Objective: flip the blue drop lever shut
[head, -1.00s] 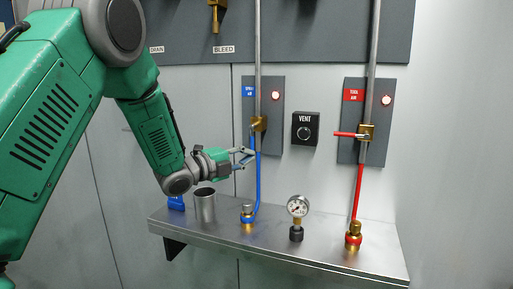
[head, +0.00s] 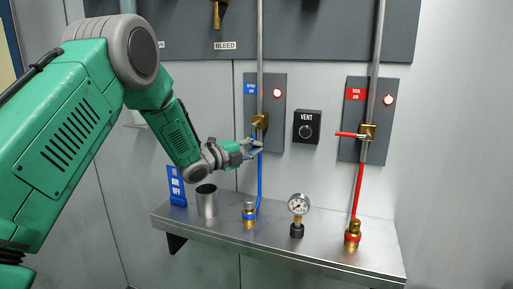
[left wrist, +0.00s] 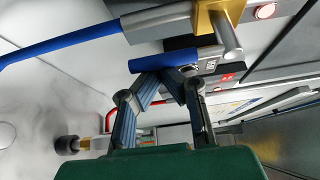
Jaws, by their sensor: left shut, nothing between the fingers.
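The blue drop's brass valve (head: 260,121) sits on the grey pipe at the left panel; its brass body also shows in the left wrist view (left wrist: 218,14). The blue lever (left wrist: 172,58) is a short blue bar beside the valve in the left wrist view, running roughly along the line of the blue hose (left wrist: 60,42). In the head view my fingers cover most of the lever. My left gripper (head: 257,147) is just below the valve. In the left wrist view its fingertips (left wrist: 178,78) are shut and empty, close against the lever; contact is unclear. My right gripper is out of view.
The red drop's lever (head: 350,135) sticks out left from its valve. A VENT knob (head: 306,127) lies between the panels. The shelf (head: 325,256) below holds a metal cup (head: 207,201), a blue sign (head: 176,187) and a gauge (head: 298,206).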

